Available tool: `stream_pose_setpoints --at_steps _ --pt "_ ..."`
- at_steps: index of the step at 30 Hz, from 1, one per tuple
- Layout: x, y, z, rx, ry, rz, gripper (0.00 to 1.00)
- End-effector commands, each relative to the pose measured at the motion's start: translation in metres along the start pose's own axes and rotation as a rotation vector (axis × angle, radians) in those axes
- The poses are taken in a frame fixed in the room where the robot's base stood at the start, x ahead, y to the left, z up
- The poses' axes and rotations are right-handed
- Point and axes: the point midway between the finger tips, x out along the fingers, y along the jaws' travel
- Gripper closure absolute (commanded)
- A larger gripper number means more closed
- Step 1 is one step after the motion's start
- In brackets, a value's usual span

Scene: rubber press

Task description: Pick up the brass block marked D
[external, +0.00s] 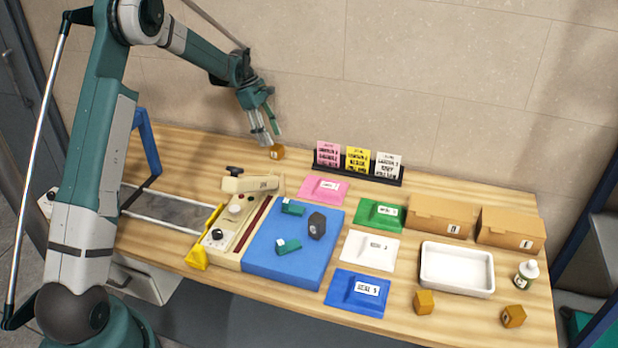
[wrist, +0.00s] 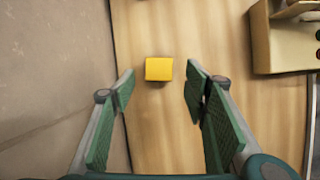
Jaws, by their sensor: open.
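A small brass block (external: 277,153) stands on the wooden table near the wall, at the back left of the pink pad. It also shows in the wrist view as a plain yellow top face (wrist: 159,69), lined up with the gap between my fingers and a little beyond their tips. My gripper (external: 268,140) is open and empty, close above and beside this block. Two more brass blocks stand at the front right, one by the white tray (external: 424,302) and one farther right (external: 513,316). The marks are too small to tell which block is D.
A rack of pink, yellow and white cards (external: 358,178) stands right of the gripper. The beige press panel (external: 240,212) and blue mat (external: 275,270) lie in front. Pads, cardboard boxes (external: 440,216), the white tray (external: 456,285) and a bottle (external: 526,274) fill the right. The wall is close behind.

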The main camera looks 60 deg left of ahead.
Motion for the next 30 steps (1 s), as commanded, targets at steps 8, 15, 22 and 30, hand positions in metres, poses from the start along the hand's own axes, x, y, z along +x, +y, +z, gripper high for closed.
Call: stream_pose_setpoints --at_steps 8,15,22,30 --pt "0.009 0.0 0.0 0.0 0.0 0.0 0.55" --pt "0.011 0.0 0.0 0.001 0.0 0.0 0.55" --pt "0.028 0.001 0.002 0.002 0.0 0.0 0.55" --pt "0.056 0.002 0.002 0.001 0.0 0.0 0.55"
